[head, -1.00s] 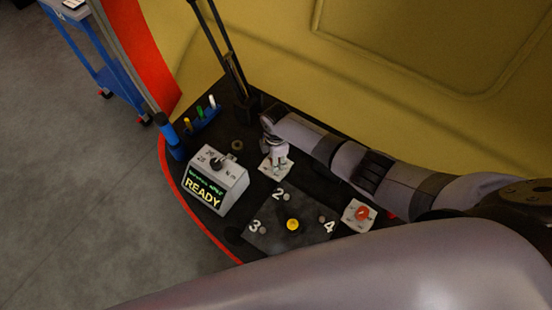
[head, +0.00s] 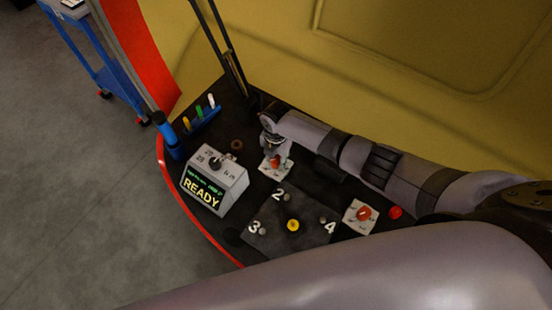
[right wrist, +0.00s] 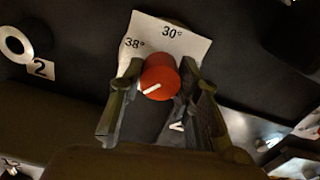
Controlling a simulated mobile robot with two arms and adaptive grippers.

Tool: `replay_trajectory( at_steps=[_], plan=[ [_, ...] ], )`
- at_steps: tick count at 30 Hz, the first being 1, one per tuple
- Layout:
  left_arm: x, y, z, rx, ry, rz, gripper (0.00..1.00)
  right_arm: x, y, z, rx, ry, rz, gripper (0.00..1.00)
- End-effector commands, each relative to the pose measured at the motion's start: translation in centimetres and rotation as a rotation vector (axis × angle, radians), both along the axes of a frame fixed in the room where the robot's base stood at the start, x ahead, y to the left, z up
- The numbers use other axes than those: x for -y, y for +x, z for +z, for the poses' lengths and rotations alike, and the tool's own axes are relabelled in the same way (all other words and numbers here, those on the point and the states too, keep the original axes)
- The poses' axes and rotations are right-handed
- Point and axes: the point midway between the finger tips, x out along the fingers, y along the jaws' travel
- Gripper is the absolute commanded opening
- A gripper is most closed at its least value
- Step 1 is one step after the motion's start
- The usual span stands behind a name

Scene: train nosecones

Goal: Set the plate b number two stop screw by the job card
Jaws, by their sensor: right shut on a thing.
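My right gripper (head: 275,152) is shut on a red stop-screw knob (head: 275,160), which stands on a white card near the numeral 2. In the right wrist view my right gripper (right wrist: 160,78) has a finger on each side of the red knob (right wrist: 162,72). A white pointer line on the knob points to the lower left. The card (right wrist: 180,38) behind it reads 38° and 30°. A second red knob (head: 364,213) sits on another white card at the right. The dark plate (head: 275,241) bears numerals 2, 3 and 4. My left gripper is not in view.
A grey box (head: 213,184) with a dial and a READY screen stands to the left. A yellow knob (head: 293,225) is on the plate. A blue rack (head: 203,121) with coloured pegs stands behind the box, a small ring (head: 236,145) nearby. The yellow wall (head: 400,60) closes the back.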

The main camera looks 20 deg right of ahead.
Motion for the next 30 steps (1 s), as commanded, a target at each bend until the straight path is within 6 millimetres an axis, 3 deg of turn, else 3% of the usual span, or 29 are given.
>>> replay_trajectory(
  at_steps=[17, 18, 27, 30],
  plan=[
    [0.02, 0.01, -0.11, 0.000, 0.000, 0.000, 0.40, 0.01, -0.06, -0.04, -0.001, -0.001, 0.034, 0.03],
    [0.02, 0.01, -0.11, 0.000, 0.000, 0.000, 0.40, 0.01, -0.06, -0.04, -0.001, -0.001, 0.034, 0.32],
    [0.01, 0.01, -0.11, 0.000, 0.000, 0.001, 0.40, 0.01, -0.04, -0.02, -0.001, -0.001, 0.033, 0.51],
    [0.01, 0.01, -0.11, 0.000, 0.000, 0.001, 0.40, 0.01, -0.02, -0.01, -0.001, -0.001, 0.033, 0.51]
  ],
)
